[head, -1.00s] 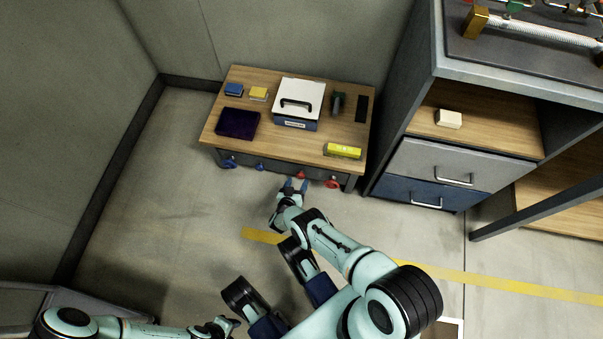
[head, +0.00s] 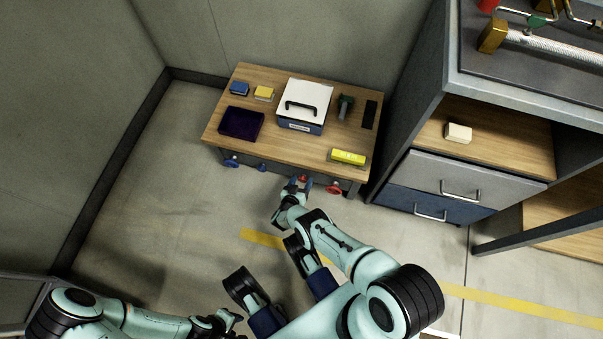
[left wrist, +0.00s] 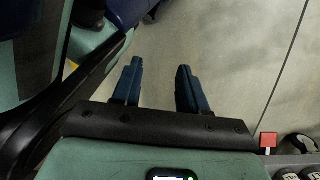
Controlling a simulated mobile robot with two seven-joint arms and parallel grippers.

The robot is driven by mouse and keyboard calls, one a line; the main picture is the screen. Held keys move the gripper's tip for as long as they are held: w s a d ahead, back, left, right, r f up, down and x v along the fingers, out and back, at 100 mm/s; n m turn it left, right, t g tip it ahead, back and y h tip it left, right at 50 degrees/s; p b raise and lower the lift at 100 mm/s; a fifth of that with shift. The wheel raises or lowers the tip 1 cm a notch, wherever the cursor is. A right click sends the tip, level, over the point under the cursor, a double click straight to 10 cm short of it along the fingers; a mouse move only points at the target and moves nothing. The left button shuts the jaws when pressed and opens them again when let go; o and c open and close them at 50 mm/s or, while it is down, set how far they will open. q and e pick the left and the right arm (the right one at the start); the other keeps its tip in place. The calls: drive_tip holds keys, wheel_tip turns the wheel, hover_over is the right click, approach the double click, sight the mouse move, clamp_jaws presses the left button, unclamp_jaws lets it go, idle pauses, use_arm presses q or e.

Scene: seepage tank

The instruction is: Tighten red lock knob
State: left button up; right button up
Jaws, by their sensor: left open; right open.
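A small red knob (head: 304,178) sits on the front edge of the wooden workbench (head: 219,135), and a larger red handwheel (head: 334,188) is to its right. I cannot tell which of the two is the lock knob. My right gripper (head: 300,184) is open, with its fingertips just in front of the small red knob and partly over it in the head view. I cannot tell whether they touch. My left gripper (head: 232,319) is open and low near my body, far from the bench. Its empty fingers show over bare floor in the left wrist view (left wrist: 160,72).
A blue handwheel (head: 232,162) and a small blue knob (head: 262,167) are on the bench's left front. A white-lidded case (head: 305,98), a dark purple tray (head: 240,124) and a yellow box (head: 348,157) are on top. A drawer cabinet (head: 455,180) stands right. Floor left is clear.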

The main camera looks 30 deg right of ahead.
drive_tip(key=c, duration=1.1)
drive_tip(key=shift+o, duration=0.2)
use_arm(q)
drive_tip(key=shift+w+r, duration=0.1)
drive_tip(key=shift+w, duration=0.05)
use_arm(e)
drive_tip(key=shift+s+d+m+t+y+p, duration=0.1)
drive_tip(key=shift+m+t+y+p, duration=0.45)
drive_tip(key=shift+m, duration=0.55)
use_arm(q)
drive_tip(key=shift+w+d+r+t, duration=0.1)
drive_tip(key=shift+w+r+t, duration=0.15)
drive_tip(key=shift+w, duration=0.35)
drive_tip(key=shift+w+d+r+t, duration=0.1)
drive_tip(key=shift+w+r+t, duration=0.15)
drive_tip(key=shift+w, duration=0.35)
use_arm(e)
drive_tip(key=shift+m+t+y, duration=0.45)
drive_tip(key=shift+m+t, duration=0.3)
drive_tip(key=shift+m, duration=0.35)
drive_tip(key=o, duration=1.1)
drive_tip(key=shift+c, duration=0.2)
